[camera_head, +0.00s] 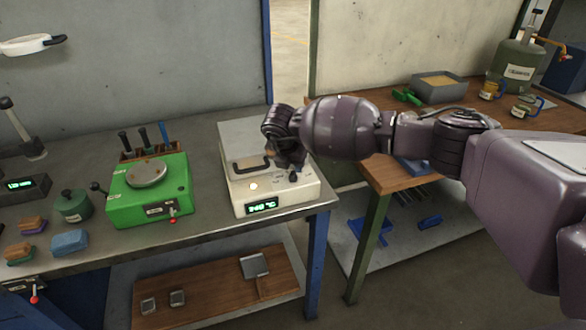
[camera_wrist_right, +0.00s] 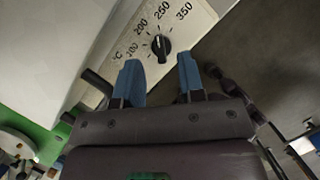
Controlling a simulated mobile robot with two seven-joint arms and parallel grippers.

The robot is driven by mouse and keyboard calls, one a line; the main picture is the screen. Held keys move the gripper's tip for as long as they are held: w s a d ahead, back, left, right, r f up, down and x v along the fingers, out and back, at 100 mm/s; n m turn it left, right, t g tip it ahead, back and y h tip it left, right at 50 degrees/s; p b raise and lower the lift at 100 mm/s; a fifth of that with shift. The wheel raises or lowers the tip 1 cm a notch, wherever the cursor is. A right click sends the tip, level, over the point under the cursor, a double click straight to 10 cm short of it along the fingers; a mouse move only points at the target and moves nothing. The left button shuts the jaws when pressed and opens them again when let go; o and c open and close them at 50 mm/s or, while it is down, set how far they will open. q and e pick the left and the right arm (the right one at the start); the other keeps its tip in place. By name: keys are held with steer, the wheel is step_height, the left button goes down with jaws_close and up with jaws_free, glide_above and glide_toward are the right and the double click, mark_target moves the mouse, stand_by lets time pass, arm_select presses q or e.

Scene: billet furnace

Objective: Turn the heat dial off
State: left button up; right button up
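The white furnace (camera_head: 290,197) stands on the right end of the grey bench, with a lit green display (camera_head: 262,205) whose figures are too small to read surely. The heat dial (camera_head: 293,177) is a small black knob on its top front; in the right wrist view the dial (camera_wrist_right: 160,47) sits within a printed °C scale running up to 350. Its exact setting is hard to read. My right gripper (camera_head: 290,164) is over the furnace, close to the dial. In the wrist view its two blue fingers (camera_wrist_right: 160,68) are apart, with the dial just beyond the gap. My left gripper is out of view.
A dark handle (camera_head: 250,167) rises from the furnace top left of the dial. A green scale (camera_head: 150,190) with a round plate stands to the left. A wooden bench (camera_head: 390,172) lies to the right, under my right arm. An aisle separates the benches.

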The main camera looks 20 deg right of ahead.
mark_target(294, 171)
steer(key=shift+x, duration=1.85)
jaws_close()
